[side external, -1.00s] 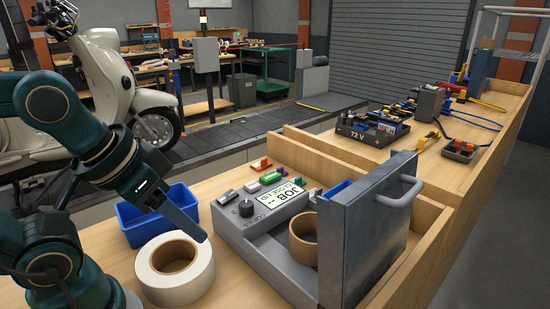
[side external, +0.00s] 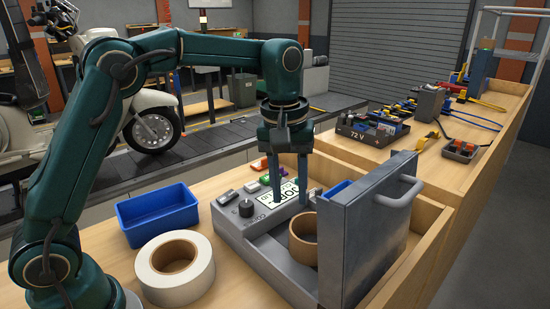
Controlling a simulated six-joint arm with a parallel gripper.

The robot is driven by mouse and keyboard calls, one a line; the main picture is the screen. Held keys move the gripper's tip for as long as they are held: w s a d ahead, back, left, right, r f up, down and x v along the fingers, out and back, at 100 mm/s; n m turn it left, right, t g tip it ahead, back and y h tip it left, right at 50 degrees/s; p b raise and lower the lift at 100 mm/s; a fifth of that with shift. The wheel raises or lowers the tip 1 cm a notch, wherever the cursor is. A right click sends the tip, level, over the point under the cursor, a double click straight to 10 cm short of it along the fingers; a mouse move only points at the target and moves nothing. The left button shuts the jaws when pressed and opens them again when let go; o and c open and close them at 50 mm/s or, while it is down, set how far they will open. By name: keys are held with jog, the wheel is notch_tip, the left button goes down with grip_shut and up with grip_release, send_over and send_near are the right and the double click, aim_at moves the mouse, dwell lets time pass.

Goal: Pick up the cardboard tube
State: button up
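The cardboard tube (side external: 303,251) is a short, brown, hollow ring standing upright with its open end up. It sits in the grey tray beside the control panel, left of the raised grey lid. My gripper (side external: 289,201) points straight down with its two fingers apart and nothing between them. In the picture it is just above and slightly left of the tube, in front of the panel's display. The fingers do not appear to touch the tube; their exact height is hard to tell. The lower part of the tube is partly hidden by the tray and lid.
The raised grey lid (side external: 366,235) with a handle stands close on the tube's right. The control panel (side external: 245,222) with a knob lies to its left. A white tape roll (side external: 150,285) and a blue bin (side external: 157,215) stand on the bench further left. A tool tray (side external: 362,138) is behind.

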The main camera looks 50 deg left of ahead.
aim_at(291, 230)
jog(key=shift+g, duration=0.5)
jog(key=f, duration=0.4)
jog(key=shift+w+d, duration=0.15)
jog(key=shift+d, duration=0.05)
jog(key=shift+f, duration=2.5)
grip_shut()
